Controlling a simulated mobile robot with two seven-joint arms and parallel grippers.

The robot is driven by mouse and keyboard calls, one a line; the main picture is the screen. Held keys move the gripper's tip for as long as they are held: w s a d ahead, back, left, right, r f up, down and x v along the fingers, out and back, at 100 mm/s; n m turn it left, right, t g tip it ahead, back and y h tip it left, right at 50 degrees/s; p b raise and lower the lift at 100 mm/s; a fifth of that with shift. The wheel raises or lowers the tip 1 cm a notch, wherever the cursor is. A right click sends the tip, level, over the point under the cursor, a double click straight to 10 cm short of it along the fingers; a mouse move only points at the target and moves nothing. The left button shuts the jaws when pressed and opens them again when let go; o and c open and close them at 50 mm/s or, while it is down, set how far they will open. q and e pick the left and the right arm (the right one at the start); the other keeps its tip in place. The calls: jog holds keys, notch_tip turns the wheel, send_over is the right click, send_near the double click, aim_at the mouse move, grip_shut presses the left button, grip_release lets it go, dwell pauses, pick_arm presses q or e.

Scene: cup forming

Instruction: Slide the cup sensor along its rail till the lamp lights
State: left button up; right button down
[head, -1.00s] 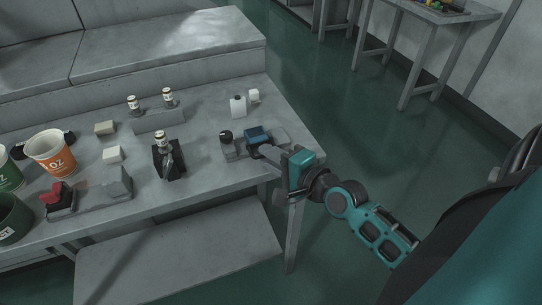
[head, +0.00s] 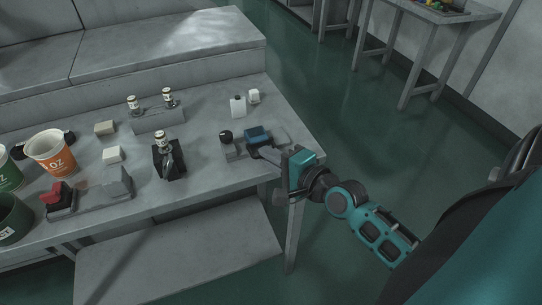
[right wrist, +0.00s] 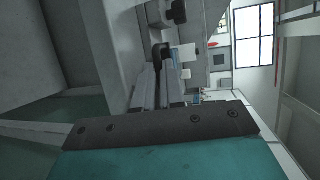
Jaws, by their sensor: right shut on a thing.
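The cup sensor, a blue block (head: 257,134), sits on a grey rail (head: 279,134) near the right end of the bench. My right gripper (head: 264,150) reaches in from the right and is shut on the blue block at its near side. The fingers hide part of the block and rail. A black round knob (head: 226,135) stands on a grey block at the rail's left end. I cannot make out a lit lamp. My left gripper is not in view.
A black fixture (head: 168,161) with a small bottle stands to the left. An orange cup (head: 52,153) and a red-topped device (head: 58,197) are further left. The bench's right edge is close.

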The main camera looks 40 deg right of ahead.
dwell(0.8)
jog(key=shift+r+p, duration=0.1)
jog(key=shift+p, duration=0.5)
jog(key=c, duration=1.5)
grip_release()
jog(key=shift+s, duration=0.1)
jog(key=b+v, duration=0.1)
jog(key=v, duration=1.1)
jog(key=shift+s+d, duration=0.2)
jog(key=shift+s, duration=0.15)
